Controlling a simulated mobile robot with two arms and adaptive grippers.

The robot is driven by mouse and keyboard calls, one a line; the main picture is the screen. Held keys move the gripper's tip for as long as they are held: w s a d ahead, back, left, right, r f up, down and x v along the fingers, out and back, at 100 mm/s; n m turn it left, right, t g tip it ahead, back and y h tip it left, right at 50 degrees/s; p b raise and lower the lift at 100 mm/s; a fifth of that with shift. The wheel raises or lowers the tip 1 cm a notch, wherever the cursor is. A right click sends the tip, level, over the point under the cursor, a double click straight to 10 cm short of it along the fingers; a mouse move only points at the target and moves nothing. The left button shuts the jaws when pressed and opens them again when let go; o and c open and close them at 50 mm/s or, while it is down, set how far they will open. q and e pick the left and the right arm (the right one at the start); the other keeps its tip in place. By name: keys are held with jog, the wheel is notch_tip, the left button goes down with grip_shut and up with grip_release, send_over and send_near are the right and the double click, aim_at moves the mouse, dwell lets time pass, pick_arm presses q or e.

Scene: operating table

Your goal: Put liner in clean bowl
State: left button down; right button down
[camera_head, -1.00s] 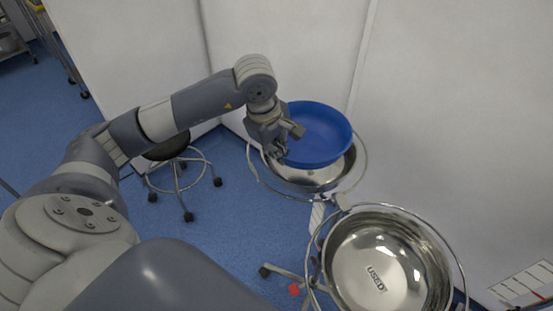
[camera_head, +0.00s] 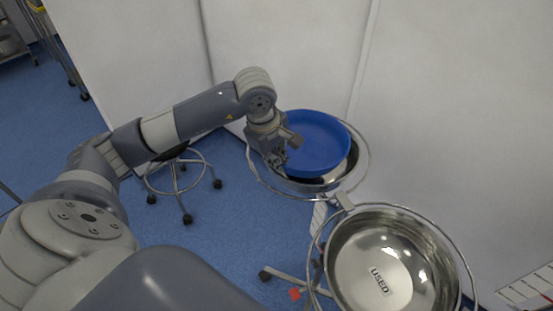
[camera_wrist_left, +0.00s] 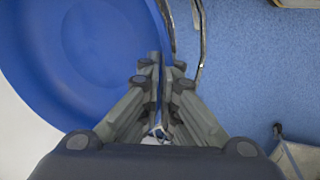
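The liner is a round blue dish (camera_head: 318,143), seen at the upper middle of the head view and filling the upper left of the left wrist view (camera_wrist_left: 85,50). It sits over a shiny metal bowl (camera_head: 335,181) held in a ring stand; only part of that bowl shows below it. My left gripper (camera_head: 281,162) is at the liner's left edge. In the left wrist view its fingers (camera_wrist_left: 165,75) are close together with the liner's rim between them. Whether the liner rests fully in the bowl cannot be told. My right gripper is not in view.
A second metal bowl (camera_head: 378,262), labelled USED, stands in a ring stand in front and to the right. A wheeled stool (camera_head: 178,175) is at the left. White walls stand behind. Blue floor (camera_head: 225,215) is free between stool and stands.

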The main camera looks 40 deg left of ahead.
pick_arm(q)
jog(key=shift+f, duration=0.2)
jog(key=c, duration=1.8)
grip_release()
jog(key=shift+r+p, duration=0.45)
jog(key=shift+r, duration=0.05)
jog(key=shift+r+p, duration=0.4)
jog(key=shift+p, duration=0.1)
jog(key=v, duration=1.1)
jog(key=shift+r+b, duration=0.2)
jog(key=shift+b, duration=0.25)
jog(key=shift+s, duration=0.1)
